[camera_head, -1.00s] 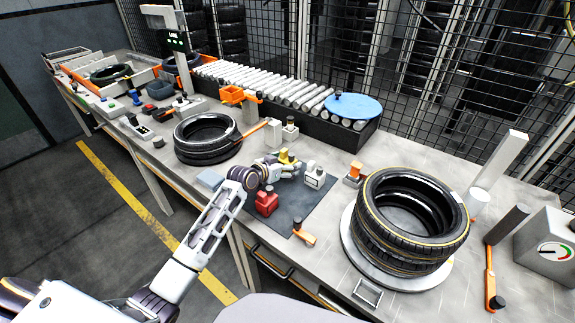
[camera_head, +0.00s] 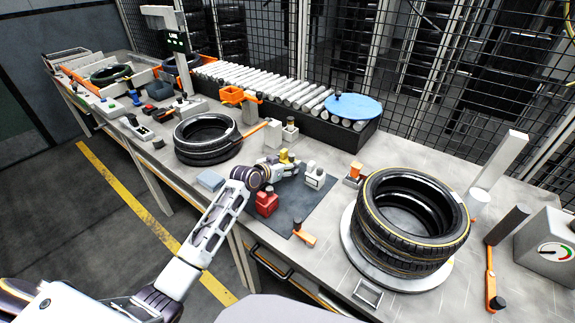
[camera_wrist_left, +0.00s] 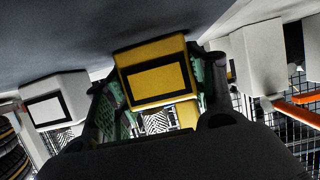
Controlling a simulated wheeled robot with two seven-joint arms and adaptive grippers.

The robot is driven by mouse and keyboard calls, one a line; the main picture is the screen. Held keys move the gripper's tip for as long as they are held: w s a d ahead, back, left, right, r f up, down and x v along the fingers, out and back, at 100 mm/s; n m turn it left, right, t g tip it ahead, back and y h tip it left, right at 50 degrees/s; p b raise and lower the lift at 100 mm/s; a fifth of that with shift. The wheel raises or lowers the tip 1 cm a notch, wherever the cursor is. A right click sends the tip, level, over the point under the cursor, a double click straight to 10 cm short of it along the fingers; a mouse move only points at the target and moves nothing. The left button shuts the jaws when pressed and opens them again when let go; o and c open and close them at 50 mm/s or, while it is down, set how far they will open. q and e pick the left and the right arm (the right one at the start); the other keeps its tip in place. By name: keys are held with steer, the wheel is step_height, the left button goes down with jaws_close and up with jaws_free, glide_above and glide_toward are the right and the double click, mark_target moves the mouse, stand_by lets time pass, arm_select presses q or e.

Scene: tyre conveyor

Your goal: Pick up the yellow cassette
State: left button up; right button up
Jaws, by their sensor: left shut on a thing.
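The yellow cassette (camera_head: 284,156) stands on the dark mat on the bench, its top showing just behind my gripper in the head view. My left gripper (camera_head: 291,170) reaches in low from the left and is shut on it. My right gripper is not in view.
A red cassette (camera_head: 267,203) is close in front of my gripper and a white cassette (camera_head: 315,177) close to its right. A tyre (camera_head: 207,140) lies to the left, and stacked tyres (camera_head: 410,220) stand on a round plate at right. A roller conveyor (camera_head: 270,85) runs behind.

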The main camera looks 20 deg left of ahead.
mark_target(287, 160)
arm_select(q)
steer(key=shift+c, duration=1.4)
steer(key=shift+r, duration=0.35)
step_height(287, 160, up, 8)
steer(key=shift+r+p, duration=0.15)
steer(key=shift+p, duration=0.35)
steer(key=shift+r, duration=0.55)
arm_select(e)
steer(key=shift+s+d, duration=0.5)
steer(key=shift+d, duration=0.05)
